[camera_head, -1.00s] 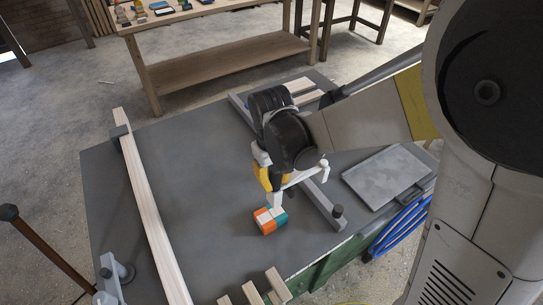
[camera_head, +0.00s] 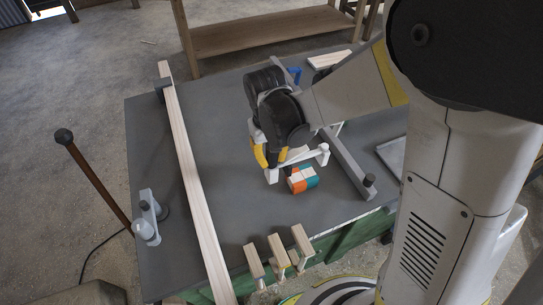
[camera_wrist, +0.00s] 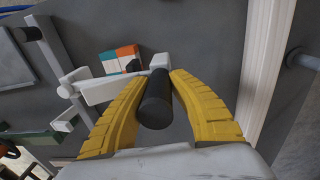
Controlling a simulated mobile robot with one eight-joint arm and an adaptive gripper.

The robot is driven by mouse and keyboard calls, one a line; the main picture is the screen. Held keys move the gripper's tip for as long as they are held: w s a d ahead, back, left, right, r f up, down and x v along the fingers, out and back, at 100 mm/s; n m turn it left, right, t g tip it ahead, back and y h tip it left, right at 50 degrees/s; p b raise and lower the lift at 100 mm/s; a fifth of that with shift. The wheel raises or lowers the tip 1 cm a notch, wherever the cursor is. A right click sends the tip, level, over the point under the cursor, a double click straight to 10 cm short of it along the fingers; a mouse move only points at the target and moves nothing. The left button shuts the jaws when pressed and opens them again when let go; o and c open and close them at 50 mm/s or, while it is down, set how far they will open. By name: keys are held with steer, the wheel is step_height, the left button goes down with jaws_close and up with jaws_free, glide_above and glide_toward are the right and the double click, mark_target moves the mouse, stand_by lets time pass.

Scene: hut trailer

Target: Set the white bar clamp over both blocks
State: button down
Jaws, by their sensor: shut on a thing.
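Two small blocks, one orange and white (camera_head: 297,184) and one teal and white (camera_head: 311,175), sit side by side on the grey table. My gripper (camera_head: 262,155), with yellow fingers, is shut on the white bar clamp (camera_head: 298,158). In the wrist view, the fingers (camera_wrist: 160,78) hold its black handle (camera_wrist: 157,104). The clamp's white bar (camera_wrist: 105,90) reaches left, in front of the orange (camera_wrist: 126,51) and teal (camera_wrist: 110,67) blocks. In the head view, the clamp is behind and left of the blocks. I cannot tell whether it touches them.
A long pale board (camera_head: 190,165) runs along the table's left side. A grey rail with a dark knob (camera_head: 369,181) lies right of the blocks. Several wooden-handled clamps (camera_head: 277,249) line the front edge. Bare table lies between board and blocks.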

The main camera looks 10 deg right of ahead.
steer(key=shift+f+b, duration=3.55)
steer(key=shift+f, duration=0.9)
steer(key=c, duration=0.6)
jaws_free()
steer(key=shift+c, duration=0.2)
steer(key=shift+r+p, duration=3.35)
steer(key=shift+r, duration=1.2)
